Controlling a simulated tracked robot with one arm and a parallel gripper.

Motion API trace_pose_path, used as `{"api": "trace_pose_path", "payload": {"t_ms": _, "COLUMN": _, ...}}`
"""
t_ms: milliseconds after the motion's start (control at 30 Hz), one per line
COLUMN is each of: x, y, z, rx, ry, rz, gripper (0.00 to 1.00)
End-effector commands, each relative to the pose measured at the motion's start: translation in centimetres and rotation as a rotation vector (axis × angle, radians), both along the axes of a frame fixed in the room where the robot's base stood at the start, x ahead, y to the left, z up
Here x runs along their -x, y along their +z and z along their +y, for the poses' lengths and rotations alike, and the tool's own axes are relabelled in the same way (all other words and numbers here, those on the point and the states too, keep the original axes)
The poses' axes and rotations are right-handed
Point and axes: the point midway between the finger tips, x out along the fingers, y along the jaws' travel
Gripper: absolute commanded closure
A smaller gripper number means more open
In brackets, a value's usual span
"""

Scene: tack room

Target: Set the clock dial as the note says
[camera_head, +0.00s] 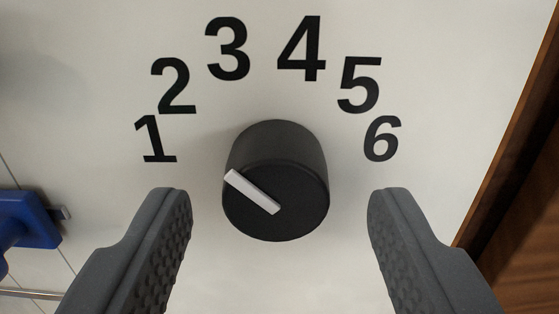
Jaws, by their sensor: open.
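The clock dial is a black round knob (300,160) in the middle of the view, on a pale panel (60,90). A white pointer bar (252,192) on its face runs from near the centre to the upper left edge, its outer end toward the side of the 1 (155,139). Black numbers 1 to 6 arc over the knob, 1 at the left and 6 (382,138) at the right. My gripper (280,195) is open, one finger on each side of the knob, with a gap on both sides. The note is not in view.
A blue object (28,220) with a small grey end is at the left edge, partly cut off. A brown wooden edge (510,130) runs down the right side. The panel around the knob is clear.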

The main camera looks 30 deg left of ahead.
Motion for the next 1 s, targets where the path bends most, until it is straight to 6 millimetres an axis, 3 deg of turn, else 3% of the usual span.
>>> {"api": "trace_pose_path", "payload": {"t_ms": 500, "x": -1.08, "y": -0.07, "z": 0.7, "rx": 0.0, "ry": -0.001, "rz": 0.001, "gripper": 0.45}}
{"api": "trace_pose_path", "payload": {"t_ms": 667, "x": -1.08, "y": -0.06, "z": 0.69, "rx": 0.0, "ry": -0.001, "rz": 0.001, "gripper": 0.87}}
{"api": "trace_pose_path", "payload": {"t_ms": 767, "x": -1.17, "y": -0.06, "z": -0.23, "rx": 0.0, "ry": -0.007, "rz": 0.001, "gripper": 0.9}}
{"api": "trace_pose_path", "payload": {"t_ms": 1000, "x": -1.18, "y": -0.05, "z": 0.36, "rx": -0.028, "ry": -0.007, "rz": 0.018, "gripper": 0.9}}
